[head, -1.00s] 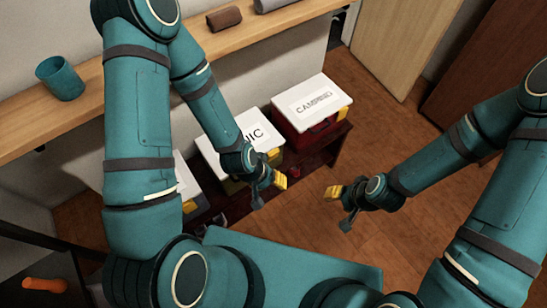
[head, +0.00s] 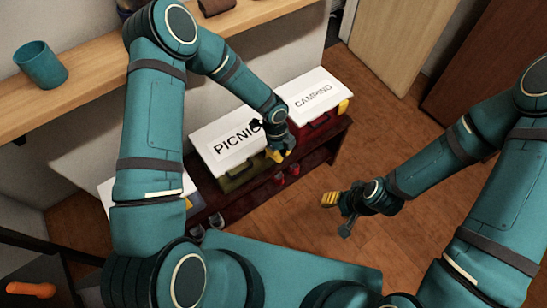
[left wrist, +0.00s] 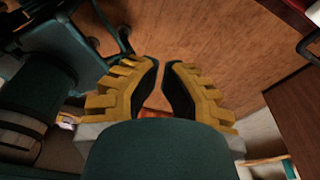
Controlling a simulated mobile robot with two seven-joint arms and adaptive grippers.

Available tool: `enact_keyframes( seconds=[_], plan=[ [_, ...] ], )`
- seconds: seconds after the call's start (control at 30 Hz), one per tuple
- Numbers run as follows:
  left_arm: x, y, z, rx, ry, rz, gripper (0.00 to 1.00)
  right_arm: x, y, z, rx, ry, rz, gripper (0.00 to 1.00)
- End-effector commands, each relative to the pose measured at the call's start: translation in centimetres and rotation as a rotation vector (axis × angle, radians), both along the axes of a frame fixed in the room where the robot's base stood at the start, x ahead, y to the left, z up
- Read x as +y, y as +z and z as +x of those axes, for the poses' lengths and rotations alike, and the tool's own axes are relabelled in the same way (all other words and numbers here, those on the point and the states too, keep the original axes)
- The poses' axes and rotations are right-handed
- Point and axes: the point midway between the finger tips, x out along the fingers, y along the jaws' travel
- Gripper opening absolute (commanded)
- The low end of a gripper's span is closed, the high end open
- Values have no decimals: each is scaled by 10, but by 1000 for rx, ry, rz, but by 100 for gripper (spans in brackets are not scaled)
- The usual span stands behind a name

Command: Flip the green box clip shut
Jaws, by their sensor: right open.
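The green box (head: 240,180), with a white lid (head: 212,160) lettered PICNIC, stands on a low dark red bench. Its lid looks down on the body. Its clip cannot be made out; my left gripper and wrist cover the box's right end. My left gripper (head: 281,154) is at the box's right front corner; I cannot tell whether it touches. In the left wrist view my left gripper (left wrist: 162,85) has a narrow gap between its fingers, with nothing in it and floor beyond. My right gripper (head: 338,207) is open and empty over the floor, right of the box.
A red box (head: 318,126) with a white CAMPING lid stands to the right of the green box. Another white-lidded box is half hidden behind my left arm. Shoes (head: 217,221) sit low under the bench (head: 315,152). A wooden shelf (head: 100,80) with a teal cup (head: 40,65) runs above.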

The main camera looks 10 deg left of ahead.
Motion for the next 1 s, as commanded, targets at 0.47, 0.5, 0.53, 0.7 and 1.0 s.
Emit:
enact_keyframes(
  seconds=[0.47, 0.5, 0.53, 0.7, 1.0],
  plan=[
    [13, -5, 21, -44, -213, 65, 0, 0, -5, -2, 4, 4, 1, 46],
    [13, -5, 21, -44, -213, 65, 0, 0, -5, -2, 4, 3, 1, 46],
    [13, -5, 21, -44, -212, 65, 0, 0, -5, -2, 4, 3, 0, 46],
    [12, -12, 20, -41, -212, 64, 0, 0, -7, -1, 3, 2, 0, 46],
    [8, -64, 16, -40, -212, 64, 0, 0, -19, 1, -2, 2, 0, 46]
  ],
)
